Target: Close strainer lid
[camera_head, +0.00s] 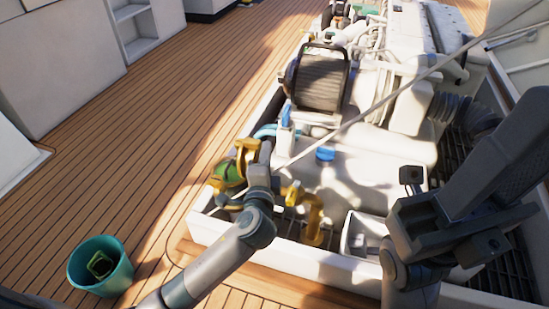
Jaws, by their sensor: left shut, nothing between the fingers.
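The strainer (229,174) stands at the left corner of the white hatch, with a green body and yellow metal parts around its top. How far its lid is open cannot be made out. My left gripper (263,153) is shut and empty, just right of the strainer's upper yellow part (246,147). Whether they touch is unclear, and my left wrist hides part of the strainer's right side. My right arm (435,222) is folded at the lower right. The fingers of its gripper cannot be made out clearly.
Yellow piping (315,220) stands right of my left wrist. The white hatch rim (285,262) runs along the front. Engine parts, including a dark ribbed unit (320,78), fill the hatch behind. A teal bucket (101,267) stands on open wooden deck (120,150).

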